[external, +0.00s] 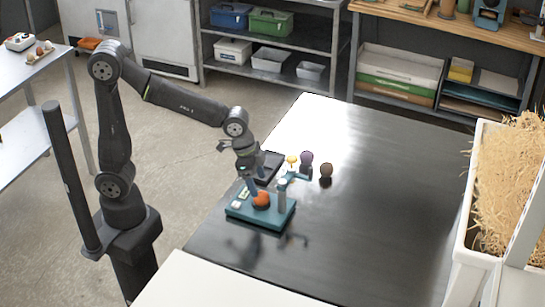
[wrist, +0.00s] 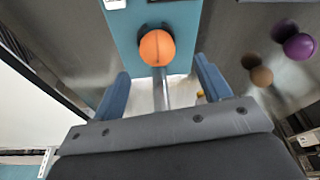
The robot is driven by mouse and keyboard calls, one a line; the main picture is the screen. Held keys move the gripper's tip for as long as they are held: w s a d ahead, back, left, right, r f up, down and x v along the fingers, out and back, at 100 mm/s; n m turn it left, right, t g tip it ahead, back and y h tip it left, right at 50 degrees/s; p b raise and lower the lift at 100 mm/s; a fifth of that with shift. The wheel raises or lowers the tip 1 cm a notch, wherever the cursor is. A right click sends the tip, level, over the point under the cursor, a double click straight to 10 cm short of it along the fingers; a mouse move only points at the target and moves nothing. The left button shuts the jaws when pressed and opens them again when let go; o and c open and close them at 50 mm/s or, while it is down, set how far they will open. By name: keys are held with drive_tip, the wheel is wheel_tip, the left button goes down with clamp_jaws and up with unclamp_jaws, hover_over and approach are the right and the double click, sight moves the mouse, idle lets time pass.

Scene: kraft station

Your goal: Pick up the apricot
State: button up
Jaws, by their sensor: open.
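The apricot (external: 261,199) is an orange ball on the teal base (external: 247,213) of a small device on the dark table. In the wrist view the apricot (wrist: 157,48) appears just beyond the fingertips, near the middle, with a dark round patch behind it. My gripper (external: 253,191) points down close above the apricot. In the wrist view my gripper (wrist: 161,68) has its two blue fingers spread wide, with nothing held between them. Whether a finger touches the apricot cannot be told.
A grey post (external: 282,196) with a teal arm stands on the device beside the apricot. The table's right side (external: 390,200) is clear.

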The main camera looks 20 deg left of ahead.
sight(260, 192)
drive_tip(key=shift+x, duration=2.65)
drive_tip(key=shift+s+a, duration=0.15)
drive_tip(key=shift+s, duration=0.05)
drive_tip(key=c, duration=1.2)
drive_tip(key=shift+o, duration=0.2)
